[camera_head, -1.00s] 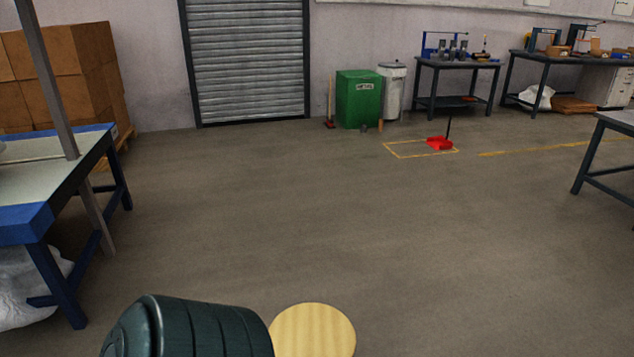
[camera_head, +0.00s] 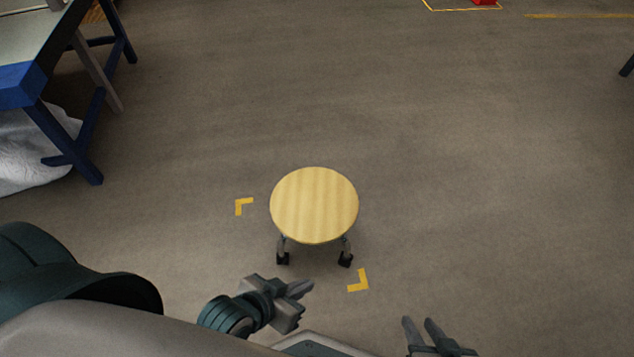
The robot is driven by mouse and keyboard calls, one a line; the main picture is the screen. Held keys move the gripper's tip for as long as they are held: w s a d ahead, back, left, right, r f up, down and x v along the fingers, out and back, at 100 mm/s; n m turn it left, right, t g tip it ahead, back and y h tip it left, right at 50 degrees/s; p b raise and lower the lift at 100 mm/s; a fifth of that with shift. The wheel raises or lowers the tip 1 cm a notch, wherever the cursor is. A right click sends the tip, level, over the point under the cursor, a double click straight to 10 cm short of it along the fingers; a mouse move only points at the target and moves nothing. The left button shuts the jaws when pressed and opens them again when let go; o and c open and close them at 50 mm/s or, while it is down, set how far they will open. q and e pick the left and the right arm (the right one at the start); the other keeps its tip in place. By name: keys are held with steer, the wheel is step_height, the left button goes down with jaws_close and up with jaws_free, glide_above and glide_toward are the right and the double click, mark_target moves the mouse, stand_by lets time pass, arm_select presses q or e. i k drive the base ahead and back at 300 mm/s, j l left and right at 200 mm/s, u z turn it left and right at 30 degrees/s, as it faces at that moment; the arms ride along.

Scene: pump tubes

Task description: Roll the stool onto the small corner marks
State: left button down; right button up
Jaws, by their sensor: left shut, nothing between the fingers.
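The stool has a round light-wood seat (camera_head: 314,205) and stands upright in the middle of the head view. Two dark casters show below its near edge; its other legs are hidden under the seat. One yellow corner mark (camera_head: 243,206) lies on the floor left of the seat. Another yellow corner mark (camera_head: 358,281) lies just right of and nearer than the right caster. Any other marks are hidden. My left gripper (camera_head: 302,289) is shut and empty, on the near side of the stool, apart from it. My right gripper (camera_head: 419,324) is open and empty, low at right.
A blue-edged workbench (camera_head: 22,85) stands at the upper left, with a white sack (camera_head: 40,155) under it. A red object (camera_head: 484,2) sits in a yellow floor outline at the top right. The floor around the stool is otherwise clear.

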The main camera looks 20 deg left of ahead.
mark_target(311, 205)
steer(key=i+l+u, duration=0.6)
steer(key=i+l, duration=0.45)
